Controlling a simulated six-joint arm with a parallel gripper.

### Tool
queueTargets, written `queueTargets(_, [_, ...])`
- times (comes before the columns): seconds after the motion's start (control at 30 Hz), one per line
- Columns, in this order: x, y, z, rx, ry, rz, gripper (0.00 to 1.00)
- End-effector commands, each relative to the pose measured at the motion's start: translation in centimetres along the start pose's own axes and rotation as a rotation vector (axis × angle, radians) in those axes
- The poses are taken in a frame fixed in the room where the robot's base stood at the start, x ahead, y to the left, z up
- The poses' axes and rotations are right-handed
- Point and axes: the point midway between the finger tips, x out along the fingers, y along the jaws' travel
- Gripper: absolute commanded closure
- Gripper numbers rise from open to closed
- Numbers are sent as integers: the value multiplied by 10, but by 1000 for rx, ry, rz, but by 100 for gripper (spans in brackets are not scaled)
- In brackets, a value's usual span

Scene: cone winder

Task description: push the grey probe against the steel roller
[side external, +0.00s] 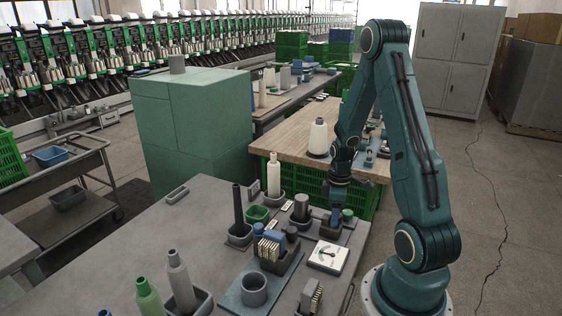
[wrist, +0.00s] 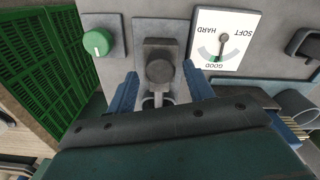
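In the wrist view a grey block with a round dark knob (wrist: 159,70), which I take as the grey probe, stands on a grey plate between the blue fingers. In the side view its dark body (side external: 329,231) shows under my gripper. My gripper (wrist: 160,72) is open, its fingers apart either side of the knob with gaps showing. In the side view my gripper (side external: 335,216) points down, low over the bench. An upright grey cylinder (side external: 300,207) on a dark base, possibly the steel roller, stands left of it. My gripper body hides whatever lies lower in the wrist view.
A green knob (wrist: 98,42) sits left of the block, and a SOFT/HARD/GOOD dial (wrist: 224,40) sits right. Brass-toothed blue parts (side external: 270,247), a grey cup (side external: 254,289) and bobbin holders crowd the bench. The bench's left part (side external: 130,240) has more free room.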

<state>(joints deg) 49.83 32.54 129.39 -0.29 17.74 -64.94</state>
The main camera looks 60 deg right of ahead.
Motion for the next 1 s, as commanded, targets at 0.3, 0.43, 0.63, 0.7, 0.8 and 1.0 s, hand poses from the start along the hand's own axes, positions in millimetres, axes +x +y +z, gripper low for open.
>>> queueTargets(0.3, [0, -1, 2, 2, -5, -2, 48])
queueTargets(0.43, [-4, 0, 2, 3, -5, -2, 48])
queueTargets(0.63, [-17, 0, 2, 3, -5, 0, 48])
queueTargets(0.7, [-24, 0, 2, 3, -4, 1, 48])
queueTargets(0.8, [-36, 0, 2, 3, -4, 2, 48])
queueTargets(1.0, [-63, 0, 1, 2, -3, 2, 48])
